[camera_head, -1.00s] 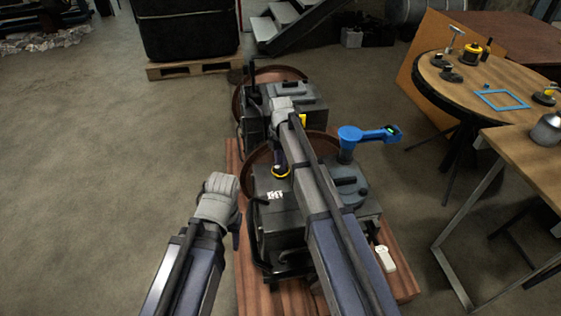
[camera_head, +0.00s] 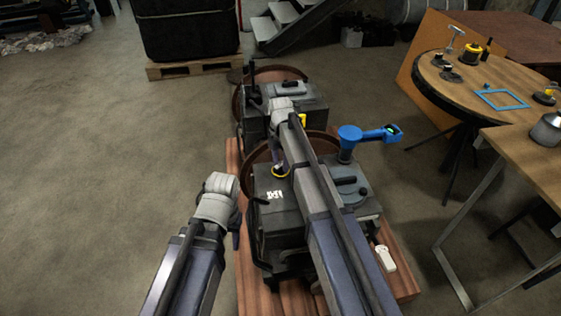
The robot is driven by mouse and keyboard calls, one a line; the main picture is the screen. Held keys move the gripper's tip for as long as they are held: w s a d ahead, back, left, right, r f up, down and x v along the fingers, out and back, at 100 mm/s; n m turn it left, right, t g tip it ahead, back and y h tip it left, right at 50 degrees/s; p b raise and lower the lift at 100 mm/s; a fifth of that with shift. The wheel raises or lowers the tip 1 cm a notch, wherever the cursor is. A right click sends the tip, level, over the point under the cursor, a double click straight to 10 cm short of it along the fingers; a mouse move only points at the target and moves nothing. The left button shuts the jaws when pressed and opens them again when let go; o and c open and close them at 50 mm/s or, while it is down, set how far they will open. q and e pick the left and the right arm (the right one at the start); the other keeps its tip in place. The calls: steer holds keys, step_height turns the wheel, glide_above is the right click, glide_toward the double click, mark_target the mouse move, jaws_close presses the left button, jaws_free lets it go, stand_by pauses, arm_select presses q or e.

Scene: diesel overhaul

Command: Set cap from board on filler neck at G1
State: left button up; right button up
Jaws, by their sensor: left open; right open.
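My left gripper (camera_head: 237,232) is open and empty, beside the near block's left side.
A second engine block (camera_head: 300,108) stands behind. Wooden tables (camera_head: 528,150) at right hold a blue frame (camera_head: 502,99), a yellow-and-black part (camera_head: 472,54) and other parts. The floor at left is clear.

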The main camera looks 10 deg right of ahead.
steer(key=shift+r, duration=0.15)
step_height(320, 180, up, 8)
steer(key=p, duration=0.8)
steer(key=shift+f, duration=0.2)
